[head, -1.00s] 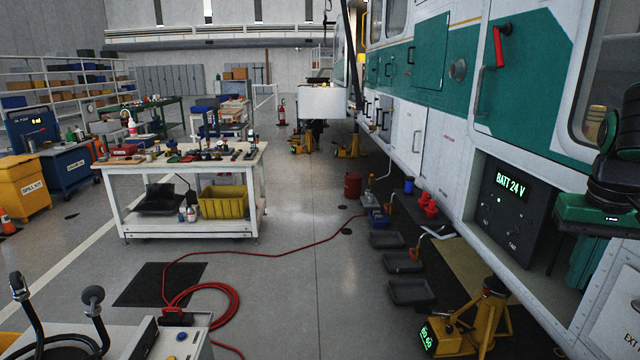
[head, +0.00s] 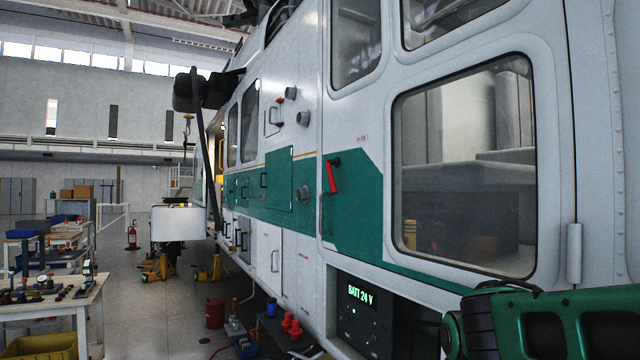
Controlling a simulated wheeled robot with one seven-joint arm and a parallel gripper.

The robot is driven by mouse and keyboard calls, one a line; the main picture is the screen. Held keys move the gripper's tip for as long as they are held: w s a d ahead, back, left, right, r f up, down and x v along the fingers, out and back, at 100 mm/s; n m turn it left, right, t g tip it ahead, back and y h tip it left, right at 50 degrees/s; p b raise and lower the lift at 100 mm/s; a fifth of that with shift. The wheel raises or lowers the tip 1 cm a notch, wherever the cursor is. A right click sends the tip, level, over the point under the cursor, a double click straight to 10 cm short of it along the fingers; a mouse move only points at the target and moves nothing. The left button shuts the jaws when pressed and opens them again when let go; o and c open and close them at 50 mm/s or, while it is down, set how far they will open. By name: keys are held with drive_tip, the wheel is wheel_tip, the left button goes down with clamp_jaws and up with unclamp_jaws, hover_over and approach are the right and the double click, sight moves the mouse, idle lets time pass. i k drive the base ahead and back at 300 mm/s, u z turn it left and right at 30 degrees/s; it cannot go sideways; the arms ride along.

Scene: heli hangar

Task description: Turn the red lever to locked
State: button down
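The red lever (head: 332,177) is on the helicopter's white and green door, at the upper left of the green panel (head: 358,205). Its dark pivot is at the top, and the red handle hangs down, slightly tilted. A grey grab handle (head: 322,213) is just below and left of it. A small red marking near the lever is too small to read. A green and black part of my arm (head: 545,325) fills the lower right corner, well apart from the lever. My gripper's fingers do not show.
The helicopter's side with a large window (head: 465,165) fills the right. A lit "BATT 24 V" panel (head: 358,305) sits below the lever. Red bottles (head: 291,326) and yellow jacks (head: 158,268) stand along the hull. A workbench (head: 60,310) is at lower left, with open floor between.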

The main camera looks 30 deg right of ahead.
sight(336, 161)
drive_tip(key=u, duration=0.45)
drive_tip(key=i, duration=1.6)
drive_tip(key=z, duration=0.6)
